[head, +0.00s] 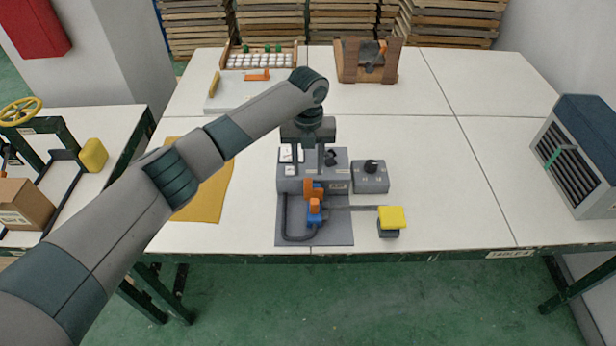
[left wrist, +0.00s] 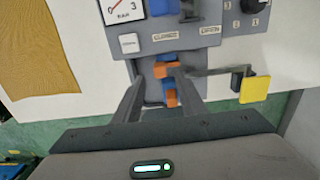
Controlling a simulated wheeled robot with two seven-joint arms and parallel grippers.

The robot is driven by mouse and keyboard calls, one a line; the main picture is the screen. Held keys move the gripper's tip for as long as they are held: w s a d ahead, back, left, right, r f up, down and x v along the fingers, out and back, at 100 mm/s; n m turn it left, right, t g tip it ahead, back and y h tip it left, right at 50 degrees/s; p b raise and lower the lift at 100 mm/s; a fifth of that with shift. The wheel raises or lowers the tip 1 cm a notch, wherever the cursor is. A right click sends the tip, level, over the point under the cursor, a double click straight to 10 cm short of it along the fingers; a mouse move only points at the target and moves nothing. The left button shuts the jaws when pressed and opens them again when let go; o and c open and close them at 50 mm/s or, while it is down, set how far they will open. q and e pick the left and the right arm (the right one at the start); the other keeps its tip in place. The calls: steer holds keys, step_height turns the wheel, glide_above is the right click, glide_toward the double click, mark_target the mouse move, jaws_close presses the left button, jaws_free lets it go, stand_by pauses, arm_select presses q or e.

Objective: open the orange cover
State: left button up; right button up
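The orange cover (head: 313,188) shows as small orange pieces at the front of a grey unit (head: 340,166), over a blue part (head: 314,216). In the left wrist view the orange cover (left wrist: 165,70) lies ahead between my fingers, with another orange piece (left wrist: 171,97) below it. My left gripper (head: 311,168) is open and empty, its fingers pointing down above and just behind the orange pieces in the head view. I cannot tell whether a finger touches them. A grey rod runs right from there to a yellow pad (head: 392,216). My right gripper is out of view.
A grey dial box (head: 370,177) stands right of the unit. A gauge (left wrist: 124,10) and CLOSED and OPEN labels show on the unit. A yellow cloth (head: 205,195) lies left.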

mark_target(308, 180)
arm_select(q)
steer(key=shift+f+p, duration=0.65)
steer(key=shift+f, duration=2.55)
jaws_close()
